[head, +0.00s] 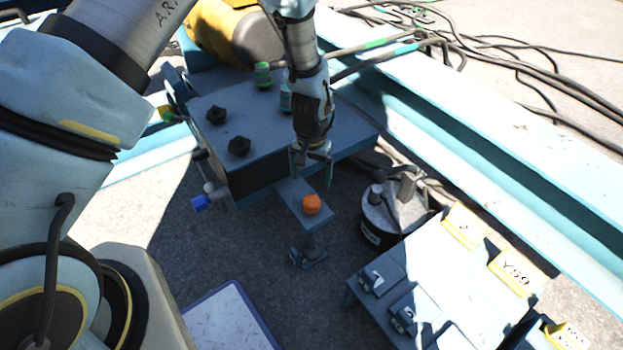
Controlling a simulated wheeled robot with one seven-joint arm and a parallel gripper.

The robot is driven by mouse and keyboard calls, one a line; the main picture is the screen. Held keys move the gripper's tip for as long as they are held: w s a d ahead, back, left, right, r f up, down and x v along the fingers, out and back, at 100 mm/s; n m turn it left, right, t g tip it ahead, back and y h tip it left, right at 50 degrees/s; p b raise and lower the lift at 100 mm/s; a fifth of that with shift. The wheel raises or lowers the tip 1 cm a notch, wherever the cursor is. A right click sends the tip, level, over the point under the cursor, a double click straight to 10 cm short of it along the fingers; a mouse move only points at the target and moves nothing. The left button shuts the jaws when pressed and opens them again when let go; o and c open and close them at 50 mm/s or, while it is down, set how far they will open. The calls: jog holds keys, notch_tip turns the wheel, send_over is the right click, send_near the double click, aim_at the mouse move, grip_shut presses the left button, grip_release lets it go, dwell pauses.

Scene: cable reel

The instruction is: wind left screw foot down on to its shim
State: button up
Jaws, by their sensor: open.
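An orange knob (311,204) sits on top of a flat grey-blue bracket (290,195) that sticks out from the front of the blue-grey housing. Below the bracket a screw foot (308,258) reaches toward the dark ground. I cannot tell whether it touches a shim, and no separate shim can be made out. My gripper (311,178) points down just above and behind the orange knob. Its two fingers are apart with nothing visible between them, and the knob looks clear of them.
The housing (270,135) carries black knobs (239,146) on top. A round dark canister (385,222) stands right of the bracket. A table with yellow labels (432,262) fills the lower right. Cables (470,40) lie beyond the blue beam (440,110).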

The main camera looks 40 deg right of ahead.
aim_at(311, 201)
jog(key=b, duration=0.2)
jog(key=shift+f+b, duration=0.35)
jog(key=shift+b, duration=0.05)
notch_tip(311, 201, down, 10)
jog(key=shift+f+b, duration=0.1)
jog(key=shift+b, duration=0.7)
jog(key=shift+c, duration=0.4)
jog(key=c, duration=1.3)
